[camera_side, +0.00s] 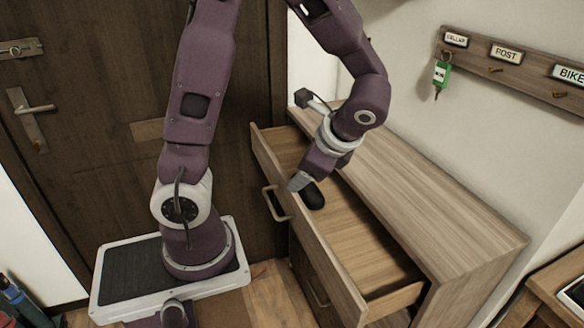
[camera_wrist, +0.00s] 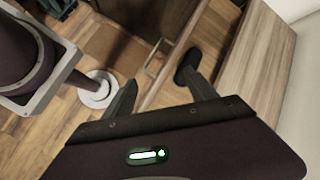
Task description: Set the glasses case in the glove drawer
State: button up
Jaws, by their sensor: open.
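The top drawer (camera_side: 382,268) of the wooden cabinet is pulled open, its handle on the front. A dark, rounded object (camera_side: 312,196), apparently the glasses case, is in the drawer area just below my gripper (camera_side: 303,187). In the wrist view the dark object (camera_wrist: 186,60) shows beyond the tip of the right finger, which partly hides it. My gripper (camera_wrist: 160,80) has its fingers spread, with nothing between them; one finger is over the drawer and the other on the outer side of the drawer front. I cannot tell whether it touches the object.
The cabinet top (camera_side: 430,205) is bare. A wall rack (camera_side: 510,60) with labels and a green key tag (camera_side: 440,73) hangs at right. A wooden table (camera_side: 555,295) stands at lower right. A dark door (camera_side: 90,120) is behind. The drawer's near part is empty.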

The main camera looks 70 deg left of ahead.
jog(key=s+d+r+n+t+h, duration=0.7)
jog(key=s+d+r+n, duration=0.1)
jog(key=d, duration=0.4)
jog(key=shift+s+r+n, duration=0.2)
jog(key=shift+r+n, duration=0.1)
jog(key=shift+r, duration=0.55)
jog(key=shift+a, duration=0.1)
